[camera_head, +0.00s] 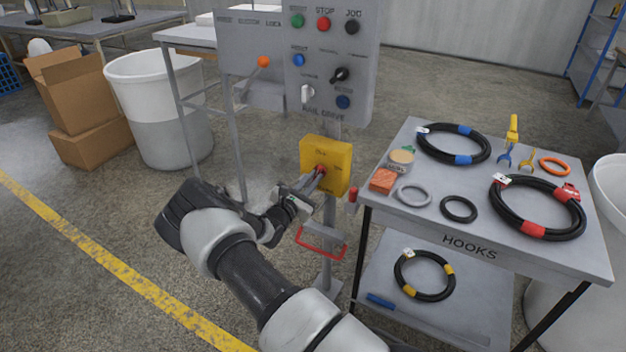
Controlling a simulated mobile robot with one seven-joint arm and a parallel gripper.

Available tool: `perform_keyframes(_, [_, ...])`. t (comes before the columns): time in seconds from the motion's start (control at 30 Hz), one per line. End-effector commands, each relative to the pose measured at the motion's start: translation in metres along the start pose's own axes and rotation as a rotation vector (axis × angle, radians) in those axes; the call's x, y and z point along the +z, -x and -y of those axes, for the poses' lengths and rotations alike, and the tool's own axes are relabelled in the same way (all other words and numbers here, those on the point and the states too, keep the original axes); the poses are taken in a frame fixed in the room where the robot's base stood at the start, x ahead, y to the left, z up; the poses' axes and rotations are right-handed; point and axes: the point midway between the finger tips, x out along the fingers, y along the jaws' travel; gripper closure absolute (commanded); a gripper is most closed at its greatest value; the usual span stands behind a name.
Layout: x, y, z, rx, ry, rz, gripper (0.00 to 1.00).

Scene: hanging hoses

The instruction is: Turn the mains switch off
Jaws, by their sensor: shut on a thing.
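The mains switch is a yellow box (338,155) on a grey post below the grey control panel (340,100). A red knob (320,169) sits on the front of the box, mostly hidden by my fingers. My gripper (316,175) reaches up to the box from the lower left and is shut on the red knob. The knob's angle cannot be made out behind the fingers, and the small lettering on the box is too small to read surely.
A grey table marked HOOKS (400,221) stands close on the right, with hose coils and rings. A red bar handle (320,243) sits below the box. A white bin (160,110) and cardboard boxes (75,105) stand at left. Floor at lower left is clear.

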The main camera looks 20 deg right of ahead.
Motion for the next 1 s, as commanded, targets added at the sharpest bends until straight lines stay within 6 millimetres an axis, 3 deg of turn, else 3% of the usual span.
perform_keyframes(0.4, [-0.0010, 0.0006, -0.0003, 0.001, 0.236, -0.002, 1.00])
perform_keyframes(1.0, [-0.0011, 0.0005, 0.0000, 0.001, 0.288, -0.002, 1.00])
